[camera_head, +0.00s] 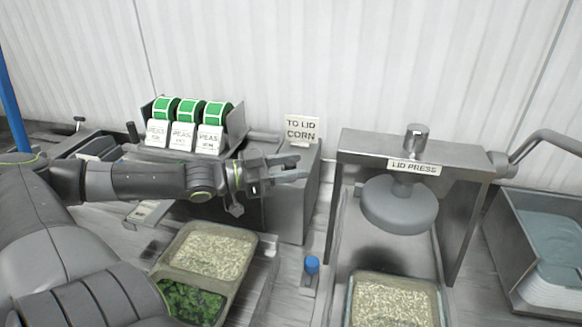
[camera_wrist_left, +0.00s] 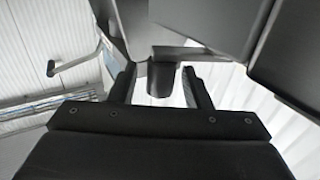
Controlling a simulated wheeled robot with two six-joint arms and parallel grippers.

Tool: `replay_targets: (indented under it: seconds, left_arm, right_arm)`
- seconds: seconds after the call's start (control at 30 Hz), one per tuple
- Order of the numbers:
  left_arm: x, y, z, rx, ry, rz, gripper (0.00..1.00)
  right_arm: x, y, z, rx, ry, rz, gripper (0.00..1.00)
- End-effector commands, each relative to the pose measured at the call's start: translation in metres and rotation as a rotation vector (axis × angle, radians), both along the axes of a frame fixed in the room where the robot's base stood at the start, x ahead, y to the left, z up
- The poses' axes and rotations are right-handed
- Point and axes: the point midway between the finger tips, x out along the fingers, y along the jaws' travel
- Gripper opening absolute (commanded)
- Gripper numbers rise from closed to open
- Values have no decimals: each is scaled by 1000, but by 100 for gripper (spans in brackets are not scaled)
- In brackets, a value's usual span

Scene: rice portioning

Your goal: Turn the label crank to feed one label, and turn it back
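The label dispenser (camera_head: 240,122) stands at the back left in the head view, with several green label rolls (camera_head: 190,110) above white label cards reading PEAS. My left gripper (camera_head: 300,167) is in front of its right end, fingers pointing right. In the left wrist view a dark cylindrical handle (camera_wrist_left: 162,80), which looks like the crank grip, is between the two fingers of my left gripper (camera_wrist_left: 160,70). Gaps show on both sides of it, so the fingers look open around it. The rest of the crank is hidden in the head view. My right gripper is not in view.
The lid press (camera_head: 345,150) is farther right. A filled tray (camera_head: 247,262) lies in front of the arm, near a blue-topped knob (camera_head: 312,264). Another tray (camera_head: 352,290) sits under the press.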

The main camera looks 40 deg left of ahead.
Motion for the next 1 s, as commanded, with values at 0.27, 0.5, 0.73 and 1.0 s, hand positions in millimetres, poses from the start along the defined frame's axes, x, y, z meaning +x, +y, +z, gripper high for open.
replay_targets:
  seconds: [0.27,0.5,0.73,1.0]
  left_arm:
    - [0,0,0,0,0,0,9]
    - [0,2,-2,3,-2,-14,0]
    - [-4,7,-4,6,-7,-130,0]
    - [-9,13,-4,3,-9,-299,0]
  right_arm:
    - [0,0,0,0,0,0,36]
    - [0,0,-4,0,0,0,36]
    - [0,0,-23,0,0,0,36]
    - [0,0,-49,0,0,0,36]
